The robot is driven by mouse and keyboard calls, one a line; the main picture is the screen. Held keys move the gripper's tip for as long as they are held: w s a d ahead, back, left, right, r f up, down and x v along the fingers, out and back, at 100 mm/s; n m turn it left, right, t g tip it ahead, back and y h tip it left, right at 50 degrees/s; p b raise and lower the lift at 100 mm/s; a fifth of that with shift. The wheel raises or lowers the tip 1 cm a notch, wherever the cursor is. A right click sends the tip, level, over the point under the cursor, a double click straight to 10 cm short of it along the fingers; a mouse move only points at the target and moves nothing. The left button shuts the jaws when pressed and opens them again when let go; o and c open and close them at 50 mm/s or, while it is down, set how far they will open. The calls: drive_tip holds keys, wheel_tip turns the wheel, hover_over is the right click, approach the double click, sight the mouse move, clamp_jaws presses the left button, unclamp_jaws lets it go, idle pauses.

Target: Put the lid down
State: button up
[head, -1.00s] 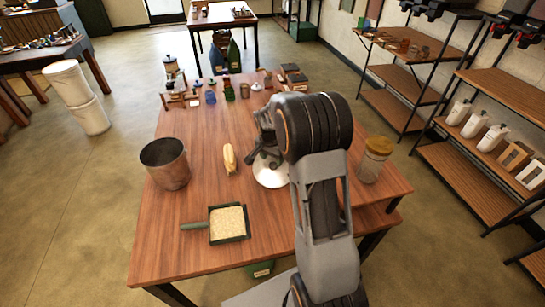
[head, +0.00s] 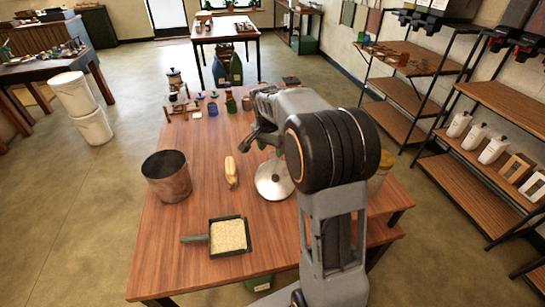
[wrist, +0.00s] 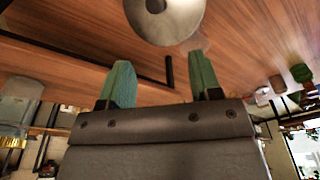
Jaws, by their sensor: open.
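A round silver lid (head: 273,188) with a central knob lies on the wooden table, in the middle. Part of its right edge is close to my arm in the head view. It also shows at the top of the wrist view (wrist: 150,30), with its dark knob. My gripper (head: 254,143) is above and behind the lid in the head view, apart from it. In the wrist view my gripper's two green fingers (wrist: 161,72) are spread with nothing between them. A metal bucket (head: 168,182) without a cover stands at the table's left.
A yellow brush-like object (head: 231,172) lies between the bucket and lid. A yellow-capped jar (head: 386,161) is partly hidden behind my arm. Several small items crowd the table's far end.

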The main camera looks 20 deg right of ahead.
drive_tip(key=s+a+n+t, duration=0.1)
drive_tip(key=s+a+n, duration=0.2)
drive_tip(key=s, duration=0.4)
drive_tip(key=s+a+r+n+y, duration=0.1)
drive_tip(key=s+a+n, duration=0.2)
drive_tip(key=s, duration=0.4)
drive_tip(key=s+a+n+t, duration=0.1)
drive_tip(key=s+a+n, duration=0.2)
drive_tip(key=s+n, duration=0.2)
drive_tip(key=shift+s+a+r+t, duration=0.3)
drive_tip(key=shift+s, duration=0.85)
